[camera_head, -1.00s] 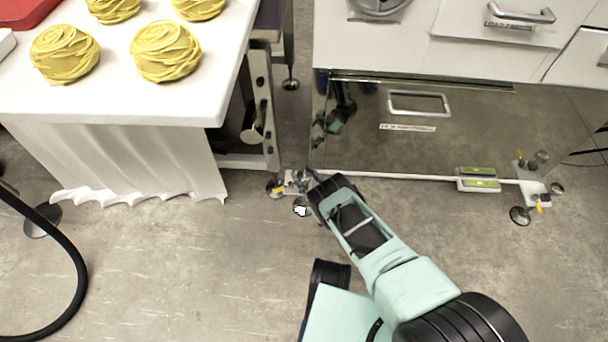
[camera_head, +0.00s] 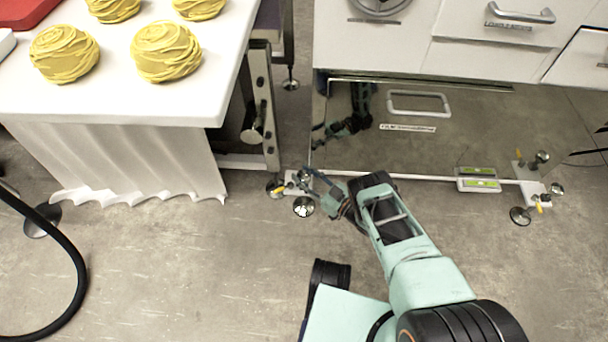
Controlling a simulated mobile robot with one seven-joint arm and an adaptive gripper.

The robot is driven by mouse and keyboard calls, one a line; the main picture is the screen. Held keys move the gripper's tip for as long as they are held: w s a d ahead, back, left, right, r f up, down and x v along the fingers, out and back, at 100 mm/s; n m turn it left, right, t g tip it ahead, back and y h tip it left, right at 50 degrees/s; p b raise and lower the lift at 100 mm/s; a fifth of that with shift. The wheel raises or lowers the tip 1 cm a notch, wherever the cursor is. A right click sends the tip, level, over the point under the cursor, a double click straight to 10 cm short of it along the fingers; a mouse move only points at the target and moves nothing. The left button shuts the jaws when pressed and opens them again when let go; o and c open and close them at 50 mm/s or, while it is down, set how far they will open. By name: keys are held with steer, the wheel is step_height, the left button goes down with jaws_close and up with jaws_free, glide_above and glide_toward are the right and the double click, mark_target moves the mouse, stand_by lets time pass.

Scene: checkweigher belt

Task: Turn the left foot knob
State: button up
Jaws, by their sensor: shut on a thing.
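The left foot (camera_head: 303,207) of the machine stands on the floor under the left end of the low white rail, its round pad in view. My gripper (camera_head: 308,177) is at the knob just above this foot, coming in from the right, and is shut on it. The fingers hide most of the left foot knob, so its turn cannot be read. The right foot (camera_head: 521,215) stands at the other end of the rail, with its own knob (camera_head: 556,188) and a yellow-tipped part beside it.
A spirit level (camera_head: 478,179) with green vials sits on the rail toward the right. A white table (camera_head: 120,105) with yellow pastries and a cloth stands at the left, its metal frame near my gripper. A black hose (camera_head: 78,290) lies at the lower left.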

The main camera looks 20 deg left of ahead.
steer(key=shift+w+a, duration=0.1)
steer(key=o, duration=1.2)
steer(key=shift+c, duration=0.2)
steer(key=v, duration=1.2)
